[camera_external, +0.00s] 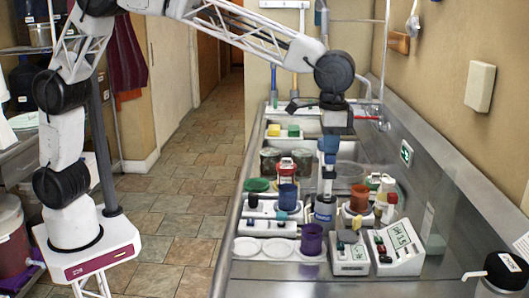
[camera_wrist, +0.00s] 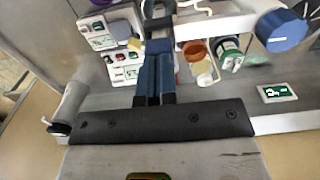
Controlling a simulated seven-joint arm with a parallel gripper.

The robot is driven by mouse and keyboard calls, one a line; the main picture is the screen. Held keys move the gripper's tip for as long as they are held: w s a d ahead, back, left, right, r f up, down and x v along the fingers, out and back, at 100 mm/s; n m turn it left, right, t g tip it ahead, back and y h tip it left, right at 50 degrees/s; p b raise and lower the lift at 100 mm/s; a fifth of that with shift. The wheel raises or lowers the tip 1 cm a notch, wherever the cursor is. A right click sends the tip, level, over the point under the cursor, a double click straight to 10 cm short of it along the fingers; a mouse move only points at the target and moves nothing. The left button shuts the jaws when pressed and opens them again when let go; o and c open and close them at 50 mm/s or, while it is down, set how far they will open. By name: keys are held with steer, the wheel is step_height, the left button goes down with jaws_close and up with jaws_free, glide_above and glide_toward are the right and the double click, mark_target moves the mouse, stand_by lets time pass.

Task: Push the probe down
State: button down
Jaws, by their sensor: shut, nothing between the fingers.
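My gripper (camera_wrist: 154,60) is shut, with two blue fingers side by side and dark tips. In the external view my gripper (camera_external: 328,153) points down over the middle of the bench. A slim pale upright (camera_external: 326,182), which looks like the probe and its holder, stands directly below the fingertips. In the wrist view a dark part (camera_wrist: 152,10) lies just beyond the tips, beside a white bar with a big blue knob (camera_wrist: 283,30). I cannot tell whether the fingertips touch the probe.
Two white meters (camera_external: 394,250) stand at the front right. A purple cup (camera_external: 312,239), a blue cup (camera_external: 287,197) and a rust-red cup (camera_external: 359,198) stand around the upright. White dishes (camera_external: 279,247) lie at the front left. A green sign (camera_external: 406,152) is at the right.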

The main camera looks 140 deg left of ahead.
steer(key=shift+f, duration=0.6)
steer(key=shift+r, duration=2.55)
steer(key=shift+d, duration=0.15)
